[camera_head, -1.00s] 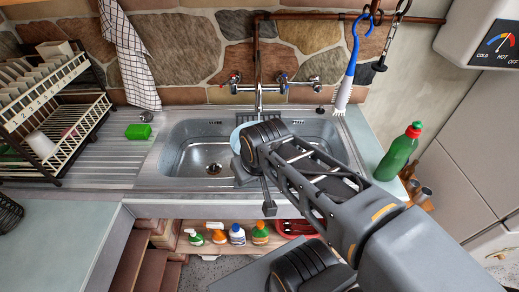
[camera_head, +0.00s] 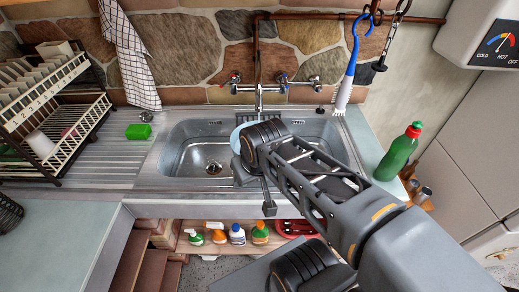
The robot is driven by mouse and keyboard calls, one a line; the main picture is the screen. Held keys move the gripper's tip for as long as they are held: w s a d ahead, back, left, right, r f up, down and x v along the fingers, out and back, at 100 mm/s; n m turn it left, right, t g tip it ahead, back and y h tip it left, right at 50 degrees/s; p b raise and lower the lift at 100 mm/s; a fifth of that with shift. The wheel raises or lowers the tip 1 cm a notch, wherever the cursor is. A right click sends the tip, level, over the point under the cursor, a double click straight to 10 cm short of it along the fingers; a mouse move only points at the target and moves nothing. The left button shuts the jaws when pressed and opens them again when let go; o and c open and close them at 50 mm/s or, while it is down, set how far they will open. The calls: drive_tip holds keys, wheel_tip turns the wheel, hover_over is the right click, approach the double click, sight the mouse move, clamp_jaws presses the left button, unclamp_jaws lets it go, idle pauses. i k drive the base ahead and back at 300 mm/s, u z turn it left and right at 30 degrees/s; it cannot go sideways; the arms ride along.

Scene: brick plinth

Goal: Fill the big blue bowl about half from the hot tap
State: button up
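A light blue bowl (camera_head: 237,137) sits in the steel sink, below the spout. Most of it is hidden behind my arm, so I cannot see inside it. The wall tap (camera_head: 259,92) has a red-marked handle (camera_head: 235,79) on the left and a blue-marked handle (camera_head: 282,79) on the right. I cannot make out any running water. My arm reaches over the sink's front edge to the bowl.
The sink basin (camera_head: 190,160) has bare room at the left around its drain. A green sponge (camera_head: 138,131) and a dish rack (camera_head: 60,120) stand left. A green bottle (camera_head: 398,155) stands right, and a blue-handled brush (camera_head: 348,75) hangs behind. Bottles (camera_head: 237,235) sit on the shelf below.

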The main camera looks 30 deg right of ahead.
sight(232, 79)
drive_tip(key=z, duration=2.05)
drive_tip(key=k, duration=1.3)
drive_tip(key=u, duration=1.5)
drive_tip(key=i, duration=1)
drive_tip(key=u, duration=0.05)
